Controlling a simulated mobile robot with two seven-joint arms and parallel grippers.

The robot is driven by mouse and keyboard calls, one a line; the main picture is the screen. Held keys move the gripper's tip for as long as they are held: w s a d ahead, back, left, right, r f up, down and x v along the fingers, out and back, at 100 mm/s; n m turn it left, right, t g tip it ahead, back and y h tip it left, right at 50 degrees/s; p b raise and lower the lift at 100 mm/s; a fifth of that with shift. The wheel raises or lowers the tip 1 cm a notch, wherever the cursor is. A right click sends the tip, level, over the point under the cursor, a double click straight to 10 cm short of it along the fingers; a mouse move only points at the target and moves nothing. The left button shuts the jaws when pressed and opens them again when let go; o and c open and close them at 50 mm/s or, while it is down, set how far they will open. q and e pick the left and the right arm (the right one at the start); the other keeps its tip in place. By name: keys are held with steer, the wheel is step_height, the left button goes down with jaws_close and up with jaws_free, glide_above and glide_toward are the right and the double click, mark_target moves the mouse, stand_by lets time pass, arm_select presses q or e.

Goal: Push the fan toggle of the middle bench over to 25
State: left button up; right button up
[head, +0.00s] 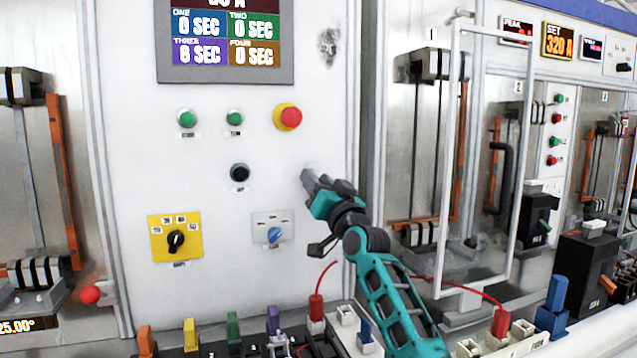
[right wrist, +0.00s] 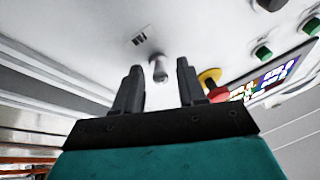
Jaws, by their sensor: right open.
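A small metal toggle (right wrist: 159,71) with a printed label beside it stands out from the white panel in the right wrist view. I take it for the fan toggle; its marks are too small to read. My right gripper (head: 312,182) is in front of the panel in the head view and covers most of that spot. In the right wrist view its two fingers (right wrist: 157,80) are apart, with the toggle seen between and beyond them. Nothing is held, and I cannot tell whether a finger touches the toggle. My left gripper is not in view.
The panel carries a red emergency button (head: 289,117), green buttons (head: 187,119), a black button (head: 239,173), a yellow rotary switch (head: 175,240) and a blue knob (head: 274,235). Coloured terminals and a red cable (head: 322,283) lie below. A clear-door cabinet (head: 484,150) stands right.

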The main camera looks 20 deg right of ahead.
mark_target(311, 168)
jaws_close()
stand_by(0.3)
steer(key=shift+s+r, duration=0.1)
steer(key=shift+r, duration=0.05)
step_height(311, 168, up, 2)
steer(key=g, duration=0.4)
steer(key=shift+s+m+g+h, duration=0.15)
steer(key=shift+m+g+h, duration=0.15)
steer(key=shift+m, duration=0.1)
steer(key=g, duration=0.1)
steer(key=r+g, duration=0.1)
steer(key=g, duration=0.1)
steer(key=shift+r, duration=0.25)
steer(key=shift+w+r+g, duration=0.25)
steer(key=shift+r+g, duration=0.05)
steer(key=shift+g, duration=0.8)
